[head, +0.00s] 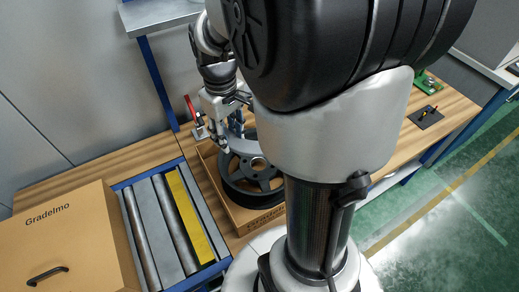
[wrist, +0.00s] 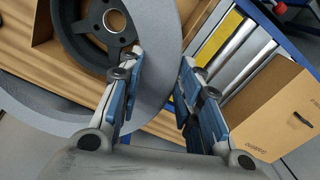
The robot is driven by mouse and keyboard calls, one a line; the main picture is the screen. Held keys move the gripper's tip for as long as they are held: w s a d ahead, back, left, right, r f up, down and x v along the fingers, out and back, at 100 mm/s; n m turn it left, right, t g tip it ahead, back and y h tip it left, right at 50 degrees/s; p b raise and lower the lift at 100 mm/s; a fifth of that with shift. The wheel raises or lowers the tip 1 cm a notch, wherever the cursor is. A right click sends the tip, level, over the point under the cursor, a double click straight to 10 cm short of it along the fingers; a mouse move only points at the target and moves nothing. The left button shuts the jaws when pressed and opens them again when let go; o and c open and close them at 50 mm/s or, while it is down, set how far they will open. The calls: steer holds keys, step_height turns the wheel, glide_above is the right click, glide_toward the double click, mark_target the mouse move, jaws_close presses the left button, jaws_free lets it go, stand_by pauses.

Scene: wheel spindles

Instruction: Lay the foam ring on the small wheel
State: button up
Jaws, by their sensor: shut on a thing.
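My gripper (wrist: 161,64) is shut on the rim of the grey foam ring (wrist: 168,28), a wide flat band between the two fingers in the wrist view. In the head view my gripper (head: 218,120) is above the back left of a dark spoked wheel (head: 229,188), and part of the grey ring (head: 236,128) shows beside it. The wheel (wrist: 116,42) also shows in the wrist view, through the ring's opening, with a hub and bolt holes. The ring appears above the wheel; I cannot tell whether they touch. My arm hides part of the wheel in the head view.
The wheel sits in a shallow cardboard tray (head: 238,217) on a wooden bench (head: 120,158). Left of it are a roller conveyor with a yellow strip (head: 188,215) and a large cardboard box (head: 65,240). A red-handled clamp (head: 191,108) stands behind. Small fixtures (head: 427,116) are at right.

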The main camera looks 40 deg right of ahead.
step_height(320, 180, down, 20)
steer(key=b, duration=0.6)
steer(key=shift+r, duration=0.1)
steer(key=shift+c, duration=0.4)
steer(key=o, duration=1)
steer(key=shift+r, duration=0.1)
step_height(320, 180, up, 12)
steer(key=p, duration=0.4)
steer(key=s+a+r+t, duration=0.1)
steer(key=s+a+r, duration=0.3)
steer(key=s+a+r+t, duration=0.2)
steer(key=s+a+r, duration=0.2)
steer(key=s+r, duration=0.1)
steer(key=s+a+r+m+t, duration=0.1)
steer(key=s+a+r, duration=0.3)
steer(key=r, duration=0.1)
steer(key=shift+s+a+t, duration=0.2)
steer(key=shift+t, duration=0.1)
